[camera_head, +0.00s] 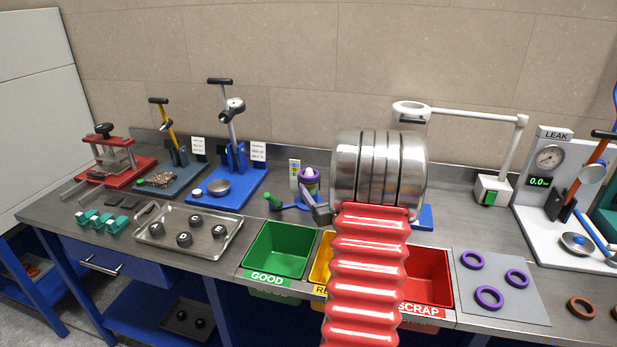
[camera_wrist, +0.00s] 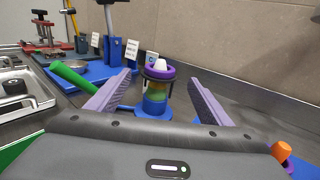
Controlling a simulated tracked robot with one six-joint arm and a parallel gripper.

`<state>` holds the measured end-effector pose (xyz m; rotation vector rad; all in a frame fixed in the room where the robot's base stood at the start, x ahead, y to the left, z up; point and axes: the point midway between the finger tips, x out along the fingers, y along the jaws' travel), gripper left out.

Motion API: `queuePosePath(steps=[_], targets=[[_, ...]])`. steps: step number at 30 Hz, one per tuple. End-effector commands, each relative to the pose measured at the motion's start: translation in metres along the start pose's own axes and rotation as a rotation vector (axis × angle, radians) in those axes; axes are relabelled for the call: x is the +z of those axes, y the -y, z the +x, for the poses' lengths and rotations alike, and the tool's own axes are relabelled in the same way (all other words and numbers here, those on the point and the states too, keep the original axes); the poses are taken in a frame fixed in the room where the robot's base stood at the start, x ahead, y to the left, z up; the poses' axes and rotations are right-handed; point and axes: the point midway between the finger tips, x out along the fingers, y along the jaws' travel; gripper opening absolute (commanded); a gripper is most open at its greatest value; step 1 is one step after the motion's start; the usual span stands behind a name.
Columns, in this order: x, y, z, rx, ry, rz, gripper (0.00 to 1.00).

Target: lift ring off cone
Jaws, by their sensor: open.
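A purple ring (camera_head: 309,175) sits around a cone on a blue stand (camera_head: 308,201), left of my arm. In the wrist view the ring (camera_wrist: 160,73) is around the cone just below its white tip (camera_wrist: 160,62). The cone's lower part shows green and yellow bands. My gripper (camera_wrist: 159,77) is open and empty; its two purple-grey fingers stand apart on either side of the cone in that picture, nearer the camera. Its contact with the ring cannot be seen. In the head view my arm hides most of my gripper.
A green handle (camera_wrist: 73,76) lies left of the stand. Green (camera_head: 281,250) and red (camera_head: 428,276) bins lie in front. A grey mat (camera_head: 507,300) with purple rings lies right. A metal tray (camera_head: 160,240) with black parts lies left. The wall stands close behind.

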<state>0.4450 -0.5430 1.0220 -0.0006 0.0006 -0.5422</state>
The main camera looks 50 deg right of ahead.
Motion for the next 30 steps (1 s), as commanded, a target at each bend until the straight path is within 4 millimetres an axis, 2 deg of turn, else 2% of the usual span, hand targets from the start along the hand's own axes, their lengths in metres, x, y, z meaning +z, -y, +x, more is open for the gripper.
queuePosePath(steps=[3, 9, 23, 30], targets=[[0.000, -0.001, 0.020, 0.002, 0.001, 0.000, 0.73], [-0.001, -0.001, 0.044, 0.001, 0.000, 0.001, 0.73], [0.000, 0.000, 0.050, 0.000, 0.000, 0.001, 0.73], [-0.003, 0.001, 0.075, 0.001, 0.000, 0.000, 0.73]])
